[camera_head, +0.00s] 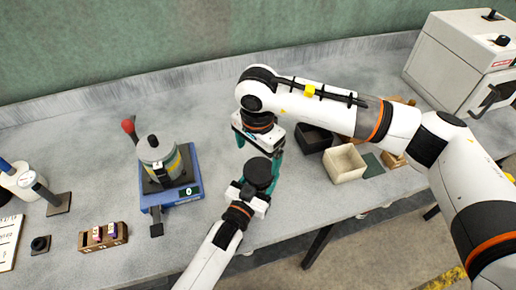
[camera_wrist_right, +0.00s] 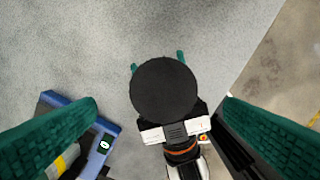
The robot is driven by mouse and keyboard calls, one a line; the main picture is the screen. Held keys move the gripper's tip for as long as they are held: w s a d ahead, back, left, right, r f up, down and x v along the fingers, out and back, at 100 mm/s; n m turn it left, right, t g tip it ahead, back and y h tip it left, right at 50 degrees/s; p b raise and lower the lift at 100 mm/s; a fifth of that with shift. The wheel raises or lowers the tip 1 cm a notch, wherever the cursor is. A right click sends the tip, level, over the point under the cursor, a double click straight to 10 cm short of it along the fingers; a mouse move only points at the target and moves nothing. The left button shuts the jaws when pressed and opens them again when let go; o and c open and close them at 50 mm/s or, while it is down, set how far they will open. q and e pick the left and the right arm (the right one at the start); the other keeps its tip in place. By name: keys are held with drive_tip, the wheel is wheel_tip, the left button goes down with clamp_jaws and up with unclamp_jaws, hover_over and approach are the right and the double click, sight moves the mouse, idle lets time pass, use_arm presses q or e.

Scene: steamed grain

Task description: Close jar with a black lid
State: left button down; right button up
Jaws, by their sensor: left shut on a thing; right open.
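A round black lid (camera_head: 258,170) shows near the table's front edge, and in the right wrist view (camera_wrist_right: 165,88) it is seen from above. Whatever is under it is hidden, so I cannot tell how the lid sits on a jar. My left gripper (camera_head: 255,187) is shut on the thing at the lid, and its teal fingertips stick out past the lid in the right wrist view. My right gripper (camera_head: 260,150) is open, just above and behind the lid. Its two teal fingers (camera_wrist_right: 160,112) stand wide apart on either side, not touching the lid.
A blue-based device (camera_head: 185,192) with a grey vessel stands to the left. A small brown rack (camera_head: 103,237) holds small items further left. A black box (camera_head: 312,137) and a cream open box (camera_head: 344,163) lie to the right. A white oven-like machine (camera_head: 462,60) stands at the back right.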

sight(259, 170)
wheel_tip(259, 170, up, 2)
drive_tip(key=n, duration=0.3)
drive_tip(key=shift+s+r, duration=0.1)
drive_tip(key=shift+s, duration=0.05)
drive_tip(key=shift+w+d+f, duration=0.1)
drive_tip(key=shift+f, duration=1.95)
drive_tip(key=shift+w+d+f, duration=0.1)
drive_tip(key=shift+f, duration=1.9)
drive_tip(key=c, duration=1)
drive_tip(key=m, duration=0.9)
drive_tip(key=shift+a, duration=0.1)
